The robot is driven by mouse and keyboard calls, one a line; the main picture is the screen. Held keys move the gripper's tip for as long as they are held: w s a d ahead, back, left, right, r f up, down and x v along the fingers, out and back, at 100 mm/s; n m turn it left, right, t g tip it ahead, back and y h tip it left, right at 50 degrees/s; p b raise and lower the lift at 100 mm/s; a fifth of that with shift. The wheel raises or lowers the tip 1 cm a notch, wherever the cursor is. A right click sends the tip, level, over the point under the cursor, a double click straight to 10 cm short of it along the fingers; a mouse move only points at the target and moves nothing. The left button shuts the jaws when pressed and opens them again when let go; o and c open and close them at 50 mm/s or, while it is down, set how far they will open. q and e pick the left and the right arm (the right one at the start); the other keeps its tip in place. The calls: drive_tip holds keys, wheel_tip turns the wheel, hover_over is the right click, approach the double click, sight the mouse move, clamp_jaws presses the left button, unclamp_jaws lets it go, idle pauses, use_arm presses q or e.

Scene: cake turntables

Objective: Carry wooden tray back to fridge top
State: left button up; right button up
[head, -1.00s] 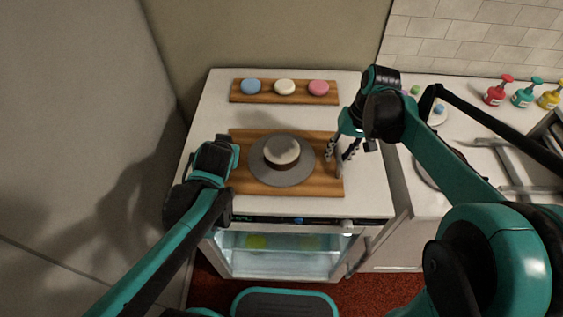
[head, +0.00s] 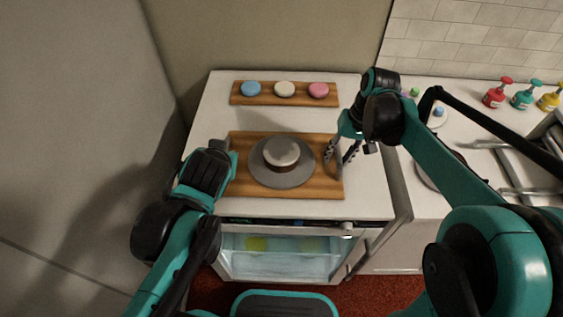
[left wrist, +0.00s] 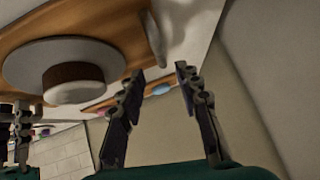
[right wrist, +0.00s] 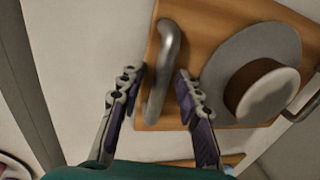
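The wooden tray (head: 325,189) lies on the white fridge top (head: 365,205). It bears a grey turntable (head: 298,178) with a brown, white-topped cake (head: 281,152). My right gripper (head: 341,160) is at the tray's right end. In the right wrist view its open fingers (right wrist: 157,76) stand on either side of the grey metal handle (right wrist: 163,70), without visibly closing on it. My left gripper is at the tray's left end, its fingertips hidden in the head view. In the left wrist view its fingers (left wrist: 158,74) are open and empty, with the other handle (left wrist: 153,40) just beyond the tips.
A smaller board (head: 268,99) with blue, cream and pink round cakes lies behind the tray. A wall stands close on the left. The counter at right holds coloured pump bottles (head: 497,92). The glass fridge front (head: 280,258) is below the top's front edge.

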drive_tip(key=shift+r, duration=0.1)
use_arm(q)
drive_tip(key=shift+v, duration=1.05)
use_arm(e)
wheel_tip(320, 180, up, 12)
drive_tip(key=d, duration=0.2)
drive_tip(key=shift+d+f, duration=0.2)
drive_tip(key=shift+a, duration=0.1)
